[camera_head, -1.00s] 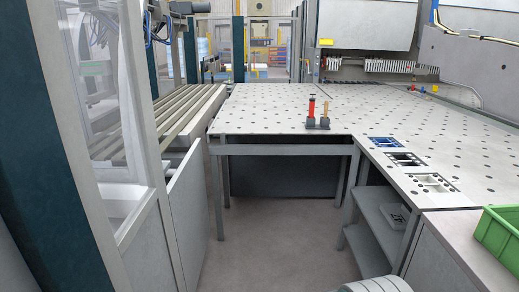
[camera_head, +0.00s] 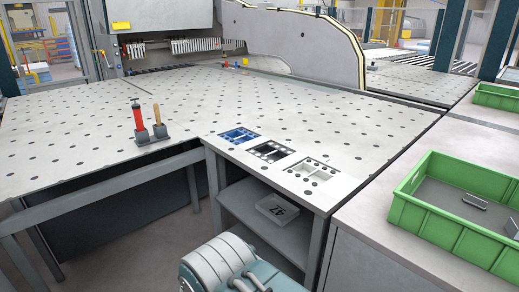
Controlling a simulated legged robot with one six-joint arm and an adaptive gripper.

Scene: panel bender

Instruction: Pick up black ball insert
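Three inserts lie in a row at the near edge of the perforated table (camera_head: 90,125): a blue insert (camera_head: 239,136), a black insert (camera_head: 270,152) in the middle and a white insert (camera_head: 313,172). The black one looks like a dark rectangular plate with light openings; its balls are too small to make out. A light-coloured part of my own arm (camera_head: 219,262) shows at the bottom centre, in front of and below the inserts. My gripper's fingers are not visible.
A holder with a red tool (camera_head: 138,117) and a wooden-handled tool (camera_head: 159,122) stands left of the inserts. A green crate (camera_head: 455,215) with grey parts stands right, another green crate (camera_head: 497,97) behind it. A shelf (camera_head: 265,225) lies below the inserts.

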